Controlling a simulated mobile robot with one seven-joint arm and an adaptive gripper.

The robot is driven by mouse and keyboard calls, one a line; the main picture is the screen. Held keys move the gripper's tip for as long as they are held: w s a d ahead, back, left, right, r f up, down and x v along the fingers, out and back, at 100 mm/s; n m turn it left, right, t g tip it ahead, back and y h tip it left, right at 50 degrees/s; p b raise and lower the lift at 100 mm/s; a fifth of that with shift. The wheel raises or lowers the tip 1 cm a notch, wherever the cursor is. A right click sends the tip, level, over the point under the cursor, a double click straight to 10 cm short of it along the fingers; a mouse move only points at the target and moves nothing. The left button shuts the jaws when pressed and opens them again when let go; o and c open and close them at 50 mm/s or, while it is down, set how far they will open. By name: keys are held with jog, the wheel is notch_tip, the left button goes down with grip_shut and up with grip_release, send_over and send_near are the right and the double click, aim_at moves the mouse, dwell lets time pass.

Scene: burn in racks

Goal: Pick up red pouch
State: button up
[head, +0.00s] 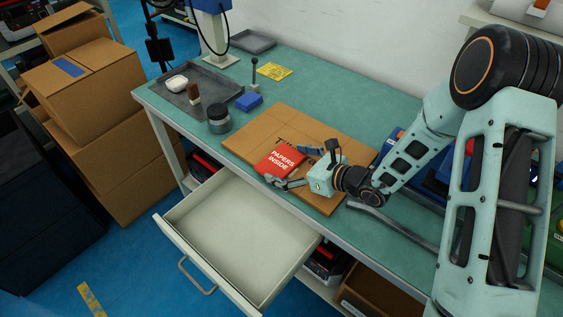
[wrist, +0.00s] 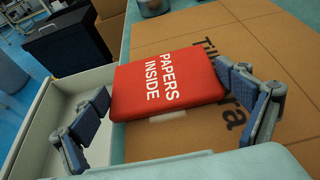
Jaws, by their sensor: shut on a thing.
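The red pouch (head: 279,161) with white "PAPERS INSIDE" lettering is over the flat cardboard box on the workbench in the head view. It also fills the middle of the wrist view (wrist: 168,84). My gripper (head: 302,166) is at the pouch's right end. In the wrist view, its fingers (wrist: 165,105) stand on either side of the pouch, touching its left and right edges. The gripper is shut on the pouch. I cannot tell whether the pouch rests on the cardboard or hangs just above it.
The cardboard box (head: 252,135) lies flat on the green bench (head: 310,95). An open, empty drawer (head: 237,232) juts out below the bench front. A grey tray (head: 215,82), a jar (head: 219,120) and a blue block (head: 249,101) stand to the left. Stacked boxes (head: 90,95) stand further left.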

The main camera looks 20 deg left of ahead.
aim_at(286, 165)
jog(key=shift+r, duration=0.1)
jog(key=shift+r, duration=0.55)
notch_tip(286, 165, up, 2)
jog(key=shift+s+r, duration=0.1)
jog(key=shift+r, duration=0.05)
jog(key=s+d+r+p, duration=0.5)
jog(key=s+r+p, duration=0.2)
jog(key=s+r, duration=0.2)
jog(key=shift+s+d+r+p, duration=0.2)
jog(key=shift+s+d+p, duration=0.1)
jog(key=shift+s, duration=0.45)
jog(key=shift+p, duration=0.5)
jog(key=p, duration=0.3)
jog(key=shift+s+d+r, duration=0.15)
jog(key=shift+s, duration=0.1)
jog(key=p, duration=0.2)
jog(key=s+p, duration=0.1)
jog(key=p, duration=0.1)
jog(key=shift+d, duration=0.25)
